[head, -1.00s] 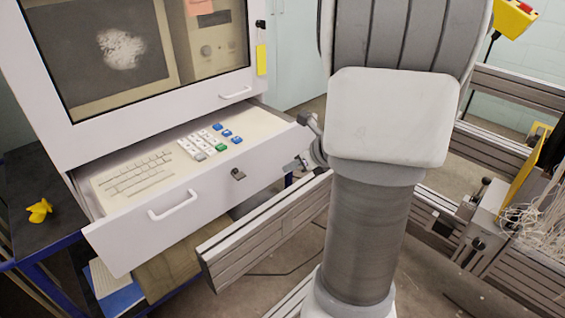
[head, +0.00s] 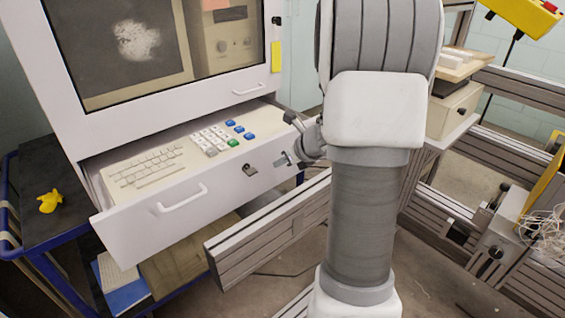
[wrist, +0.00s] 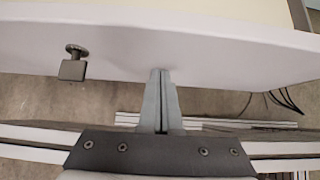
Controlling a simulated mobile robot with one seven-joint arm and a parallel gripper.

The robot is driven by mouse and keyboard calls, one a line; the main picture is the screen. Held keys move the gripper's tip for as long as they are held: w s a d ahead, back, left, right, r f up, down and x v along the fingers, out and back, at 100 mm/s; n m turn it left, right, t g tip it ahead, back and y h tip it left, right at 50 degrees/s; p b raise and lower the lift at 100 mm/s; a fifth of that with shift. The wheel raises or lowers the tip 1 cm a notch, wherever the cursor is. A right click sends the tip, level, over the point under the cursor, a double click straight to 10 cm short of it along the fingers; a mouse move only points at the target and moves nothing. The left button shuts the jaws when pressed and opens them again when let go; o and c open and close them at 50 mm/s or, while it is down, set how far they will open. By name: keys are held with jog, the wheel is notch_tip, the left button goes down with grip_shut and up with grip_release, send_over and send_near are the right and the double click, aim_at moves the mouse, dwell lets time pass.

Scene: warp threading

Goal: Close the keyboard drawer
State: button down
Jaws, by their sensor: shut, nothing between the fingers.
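The keyboard drawer (head: 140,236) is pulled out below the monitor of the white cabinet. It holds a pale keyboard (head: 150,168) and a keypad with white, blue and green keys (head: 216,138). Its white front has a bar handle (head: 182,198) and a small lock (head: 250,169). My gripper (head: 281,160) is at the right part of the drawer front, right of the lock. In the wrist view, the shut, empty fingers (wrist: 160,76) point at the drawer front (wrist: 225,52), with the lock (wrist: 73,62) to their left. I cannot tell whether they touch the front.
A grey metal rail (head: 265,232) runs below and in front of the drawer's right side. A dark cart top with a yellow object (head: 49,202) stands at the left. More rails and a bundle of pale threads (head: 545,232) are at the right.

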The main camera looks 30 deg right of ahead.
aim_at(232, 126)
jog(key=shift+w, duration=0.1)
jog(key=w+a+p, duration=0.1)
jog(key=w+p, duration=0.3)
jog(key=w, duration=0.3)
jog(key=w+a+p, duration=0.1)
jog(key=w+p, duration=0.3)
jog(key=w, duration=0.3)
jog(key=w+a+p, duration=0.1)
jog(key=w+p, duration=0.4)
jog(key=w, duration=0.3)
jog(key=shift+w+a+r, duration=0.1)
jog(key=shift+r, duration=0.1)
jog(key=shift+w+f+p, duration=0.1)
jog(key=shift+w+p, duration=0.45)
jog(key=shift+w, duration=0.05)
jog(key=shift+w+a, duration=0.1)
jog(key=shift+w, duration=0.1)
